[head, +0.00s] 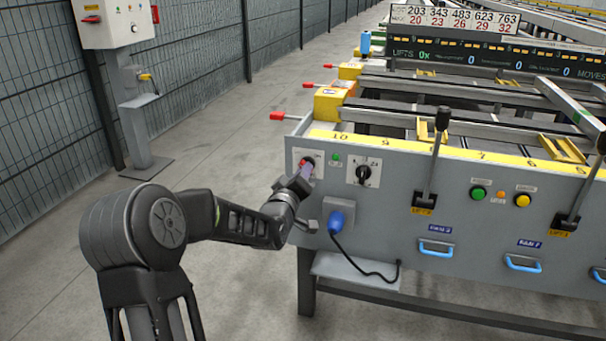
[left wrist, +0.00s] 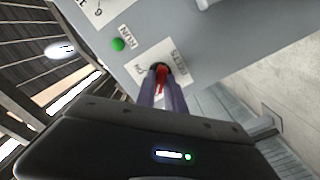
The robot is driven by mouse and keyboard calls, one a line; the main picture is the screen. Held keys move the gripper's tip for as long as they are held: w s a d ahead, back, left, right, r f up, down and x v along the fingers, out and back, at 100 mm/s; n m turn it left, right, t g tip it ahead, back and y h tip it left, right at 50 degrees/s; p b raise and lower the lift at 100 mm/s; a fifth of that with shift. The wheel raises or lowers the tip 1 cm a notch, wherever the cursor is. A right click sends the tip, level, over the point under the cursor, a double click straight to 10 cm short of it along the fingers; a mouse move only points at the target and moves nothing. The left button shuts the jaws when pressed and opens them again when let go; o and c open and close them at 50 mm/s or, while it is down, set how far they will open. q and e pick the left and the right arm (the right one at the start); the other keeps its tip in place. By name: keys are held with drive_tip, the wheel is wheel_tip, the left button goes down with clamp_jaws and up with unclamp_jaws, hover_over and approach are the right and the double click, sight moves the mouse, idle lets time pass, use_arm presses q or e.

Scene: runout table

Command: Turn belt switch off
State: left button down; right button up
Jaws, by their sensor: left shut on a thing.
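The belt switch (left wrist: 161,78) is a red knob on a white label plate, seen in the left wrist view between my gripper's fingers. The knob's exact turn position is hidden by the fingers. My right gripper is not in view.
A green run lamp (head: 337,157) and a black rotary selector (head: 363,173) sit right of the switch. A blue plug (head: 341,215) with a black cable is below. Tall black levers (head: 436,150) stick up further right.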

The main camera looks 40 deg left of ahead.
use_arm(q)
drive_tip(key=c, duration=1.4)
unclamp_jaws()
drive_tip(key=shift+c, duration=0.2)
drive_tip(key=p+v, duration=0.1)
drive_tip(key=v, duration=0.6)
drive_tip(key=shift+s, duration=0.4)
drive_tip(key=shift+d+f, duration=0.1)
